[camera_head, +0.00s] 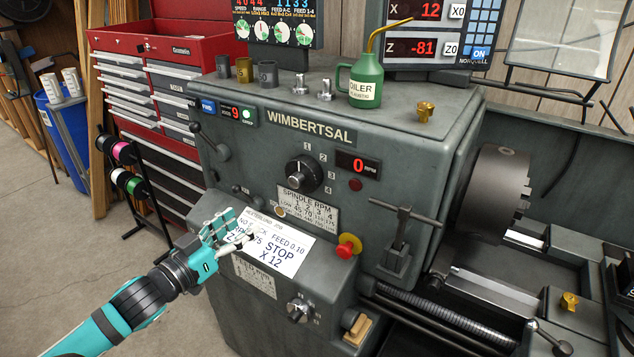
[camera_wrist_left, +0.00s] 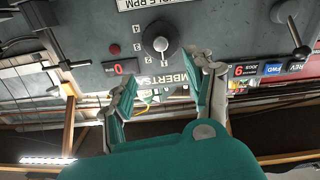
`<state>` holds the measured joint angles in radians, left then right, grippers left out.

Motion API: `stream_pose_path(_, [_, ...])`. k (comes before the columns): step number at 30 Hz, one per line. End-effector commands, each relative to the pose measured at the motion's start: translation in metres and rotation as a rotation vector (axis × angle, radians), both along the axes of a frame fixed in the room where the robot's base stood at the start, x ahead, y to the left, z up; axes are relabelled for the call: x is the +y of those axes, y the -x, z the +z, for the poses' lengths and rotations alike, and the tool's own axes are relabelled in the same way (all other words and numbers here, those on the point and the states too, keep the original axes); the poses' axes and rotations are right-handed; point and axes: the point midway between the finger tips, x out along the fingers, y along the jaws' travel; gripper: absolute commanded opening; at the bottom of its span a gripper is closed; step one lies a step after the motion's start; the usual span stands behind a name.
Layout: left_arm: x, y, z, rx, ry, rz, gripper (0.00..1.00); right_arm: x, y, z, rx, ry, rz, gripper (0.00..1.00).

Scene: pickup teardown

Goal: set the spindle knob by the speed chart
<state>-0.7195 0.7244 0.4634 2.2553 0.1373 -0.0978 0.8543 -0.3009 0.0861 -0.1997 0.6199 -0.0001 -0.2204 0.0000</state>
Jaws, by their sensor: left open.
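The spindle knob (camera_head: 304,174) is a black round dial with a light pointer on the grey lathe headstock, ringed by the numbers 1 to 4. In the left wrist view the knob (camera_wrist_left: 160,43) appears upside down, beyond the fingers. I cannot tell its exact setting. The speed chart (camera_head: 306,209), a plate headed "SPINDLE RPM", is just below the knob. My left gripper (camera_head: 239,228) is open and empty, down and left of the knob, in front of a white job card (camera_head: 282,252), whose left part it hides. In the wrist view its fingers (camera_wrist_left: 167,72) are spread apart.
A red emergency stop button (camera_head: 347,246) sticks out right of the card. A lever (camera_head: 402,228) stands farther right, near the chuck (camera_head: 495,190). A green oiler (camera_head: 365,82) stands on the headstock. The red spindle display (camera_head: 358,165) reads 0.

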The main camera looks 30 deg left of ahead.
Motion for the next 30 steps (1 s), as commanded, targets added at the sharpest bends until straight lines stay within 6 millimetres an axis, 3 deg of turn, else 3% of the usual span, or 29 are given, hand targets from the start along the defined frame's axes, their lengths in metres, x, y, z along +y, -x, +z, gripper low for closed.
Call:
stream_pose_path(8, [-0.004, -0.027, 0.005, -0.008, 0.001, -0.004, 0.55, 0.010, 0.000, 0.005, 0.000, -0.013, -0.004, 0.56])
stream_pose_path(30, [-0.016, -0.148, 0.005, -0.005, 0.000, -0.002, 0.55, 0.003, -0.001, 0.032, -0.001, -0.004, -0.001, 0.56])
